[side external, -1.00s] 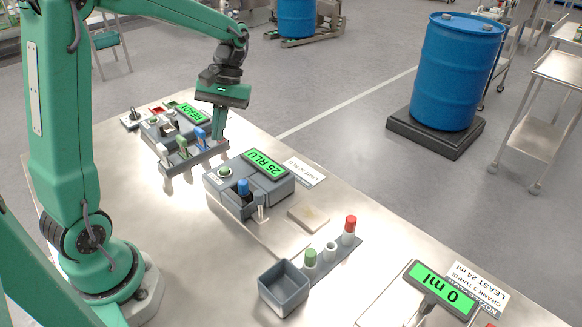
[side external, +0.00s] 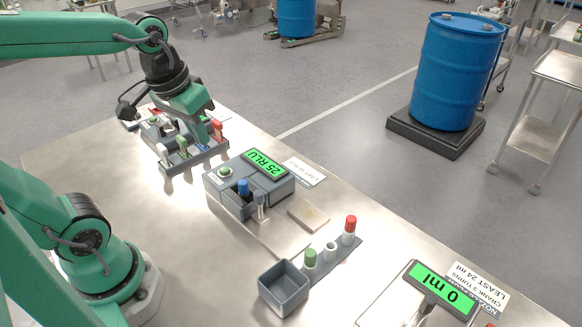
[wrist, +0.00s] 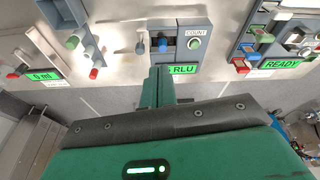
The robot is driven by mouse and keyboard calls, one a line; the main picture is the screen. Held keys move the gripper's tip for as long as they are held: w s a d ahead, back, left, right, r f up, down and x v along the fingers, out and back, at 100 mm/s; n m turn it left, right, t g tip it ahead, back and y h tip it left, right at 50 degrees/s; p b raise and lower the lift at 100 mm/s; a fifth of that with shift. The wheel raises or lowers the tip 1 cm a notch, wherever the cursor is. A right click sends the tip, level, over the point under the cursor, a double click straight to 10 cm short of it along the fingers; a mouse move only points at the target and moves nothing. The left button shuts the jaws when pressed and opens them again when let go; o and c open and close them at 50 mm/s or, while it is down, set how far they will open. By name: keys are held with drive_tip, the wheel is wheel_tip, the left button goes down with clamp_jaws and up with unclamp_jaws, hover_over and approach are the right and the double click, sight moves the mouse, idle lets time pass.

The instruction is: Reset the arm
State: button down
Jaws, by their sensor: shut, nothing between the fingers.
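My gripper (side external: 203,128) is shut and empty. In the side view it is tilted and hangs over the far end of the table, above or just behind a grey rack of capped items (side external: 190,160). The rack's red-capped item (side external: 217,129) shows right of the fingers, and the blue one is partly hidden by them. In the wrist view my shut fingers (wrist: 161,84) point toward the grey reader, partly covering its RLU display (wrist: 185,69).
The reader (side external: 250,183) shows 25 RLU and holds a blue-capped item. Nearer are a sponge-like block (side external: 308,216), a second rack (side external: 335,254), an open grey bin (side external: 284,288) and a 0 ml display (side external: 443,287). A blue drum (side external: 458,72) stands on the floor.

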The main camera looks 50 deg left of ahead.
drive_tip(key=shift+s+d+m+t, duration=0.4)
drive_tip(key=shift+s+m+t, duration=0.2)
drive_tip(key=shift+s, duration=0.1)
drive_tip(key=shift+s+d+m+t, duration=0.4)
drive_tip(key=shift+s+m+t, duration=0.1)
drive_tip(key=shift+s+t, duration=0.15)
